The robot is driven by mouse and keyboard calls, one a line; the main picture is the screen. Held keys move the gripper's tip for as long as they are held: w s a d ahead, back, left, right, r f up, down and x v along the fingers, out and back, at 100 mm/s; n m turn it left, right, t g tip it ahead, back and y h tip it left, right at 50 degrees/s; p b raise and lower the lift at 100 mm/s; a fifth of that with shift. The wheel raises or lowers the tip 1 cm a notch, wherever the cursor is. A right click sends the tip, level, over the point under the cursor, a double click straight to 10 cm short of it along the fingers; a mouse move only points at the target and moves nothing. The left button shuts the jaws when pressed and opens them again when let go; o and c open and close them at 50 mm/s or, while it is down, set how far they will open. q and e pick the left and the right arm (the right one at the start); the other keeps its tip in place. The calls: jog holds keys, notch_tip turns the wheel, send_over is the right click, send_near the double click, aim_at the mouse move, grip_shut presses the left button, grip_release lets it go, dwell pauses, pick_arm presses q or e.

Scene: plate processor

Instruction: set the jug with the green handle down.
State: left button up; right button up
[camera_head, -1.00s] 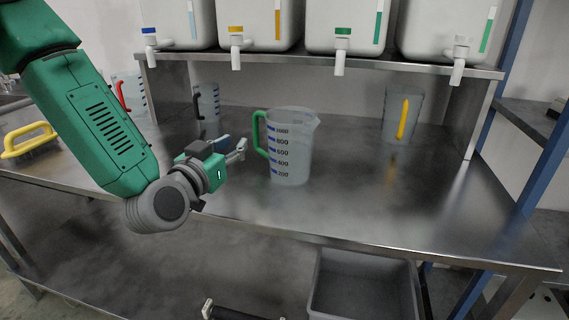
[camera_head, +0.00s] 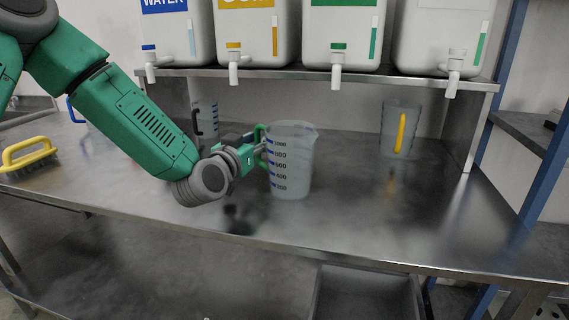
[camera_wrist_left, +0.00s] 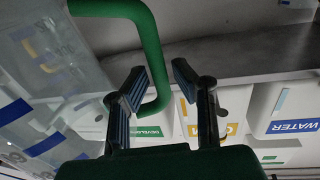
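The clear jug with the green handle (camera_head: 292,160) stands upright on the metal table in the head view, its handle to the left. In the left wrist view its green handle (camera_wrist_left: 148,35) runs down between the fingertips, and part of the jug body (camera_wrist_left: 45,70) fills the left side. My left gripper (camera_head: 262,146) is at the handle. In the wrist view its two fingers (camera_wrist_left: 158,78) are apart, one on each side of the handle bar, with a gap visible. My right gripper is not in the head view.
A yellow-handled jug (camera_head: 401,132) stands at the back right, and a black-handled jug (camera_head: 206,120) at the back left. A yellow-handled brush (camera_head: 30,155) lies far left. White tap containers (camera_head: 343,35) stand on the shelf (camera_head: 400,77) above. The table right of the jug is clear.

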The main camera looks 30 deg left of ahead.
pick_arm(q)
jog(key=shift+a+f, duration=0.1)
jog(key=shift+a, duration=0.15)
grip_shut()
jog(key=shift+a+f, duration=0.1)
jog(key=shift+a, duration=0.2)
jog(key=shift+d, duration=0.1)
